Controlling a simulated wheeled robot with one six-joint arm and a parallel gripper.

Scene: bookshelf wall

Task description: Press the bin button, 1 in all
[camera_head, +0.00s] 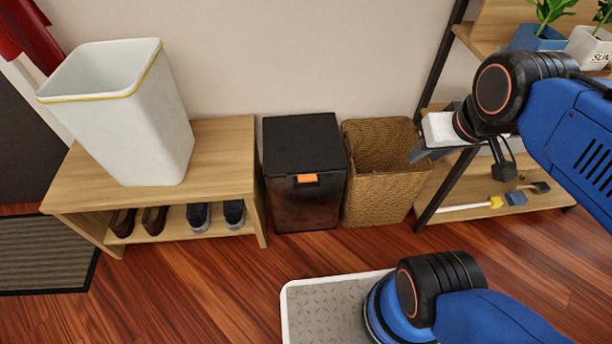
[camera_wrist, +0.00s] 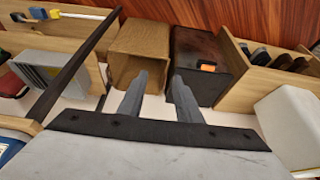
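A black lidded bin (camera_head: 305,205) stands on the floor against the wall, between a wooden shoe bench and a wicker basket. Its orange button (camera_head: 307,178) is at the front edge of the lid. The lid looks closed. In the wrist view the bin (camera_wrist: 195,50) appears at top centre, with the orange button (camera_wrist: 208,68) on it, right of the fingers. My gripper (camera_head: 418,152) is above and to the right of the bin, in front of the basket. In the wrist view its two grey fingers (camera_wrist: 160,78) are apart, with nothing between them.
The wicker basket (camera_head: 378,195) stands right of the bin. The wooden bench (camera_head: 225,150) holds a white bin (camera_head: 130,120) on top and shoes below. A black-framed shelf (camera_head: 440,185) stands at right.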

